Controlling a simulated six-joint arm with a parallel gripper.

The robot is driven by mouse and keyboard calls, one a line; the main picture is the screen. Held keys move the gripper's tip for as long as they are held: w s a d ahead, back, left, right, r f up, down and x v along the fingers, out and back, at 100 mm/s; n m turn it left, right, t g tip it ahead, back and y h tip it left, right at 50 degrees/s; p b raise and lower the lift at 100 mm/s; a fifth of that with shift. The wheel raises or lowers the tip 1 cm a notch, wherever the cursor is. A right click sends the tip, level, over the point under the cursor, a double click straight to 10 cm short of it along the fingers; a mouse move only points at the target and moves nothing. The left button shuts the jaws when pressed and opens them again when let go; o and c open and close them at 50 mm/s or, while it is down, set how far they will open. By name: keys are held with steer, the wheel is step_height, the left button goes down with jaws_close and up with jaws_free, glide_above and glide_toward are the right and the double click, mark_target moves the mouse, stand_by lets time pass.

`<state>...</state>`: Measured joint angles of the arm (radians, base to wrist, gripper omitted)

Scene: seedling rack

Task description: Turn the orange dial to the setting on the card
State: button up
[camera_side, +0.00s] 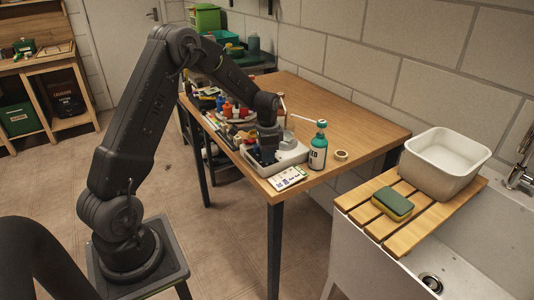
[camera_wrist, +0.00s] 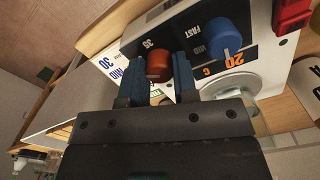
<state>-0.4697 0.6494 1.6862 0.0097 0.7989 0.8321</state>
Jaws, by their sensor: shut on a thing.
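The orange dial (camera_wrist: 158,67) sits on the dark panel of a white device (camera_wrist: 268,82) and shows between my gripper's fingers in the wrist view. My gripper (camera_wrist: 159,62) is shut on the dial, one finger on each side. A white card (camera_wrist: 92,88) with blue "MID" and "30" lies to the left, partly hidden by my gripper. In the side view the card (camera_side: 287,178) lies at the table's front edge, before the device (camera_side: 291,156). My gripper hides the dial there.
A blue dial (camera_wrist: 222,37) with "MID" and "FAST" marks sits beside the orange one. A teal bottle (camera_side: 318,150) and a tape roll (camera_side: 340,156) stand right of the device. Several small bottles crowd the left; the table's right back (camera_side: 350,125) is clear.

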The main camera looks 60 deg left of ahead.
steer(key=shift+r, duration=0.1)
steer(key=o, duration=0.9)
steer(key=shift+o, duration=0.2)
step_height(320, 180, up, 14)
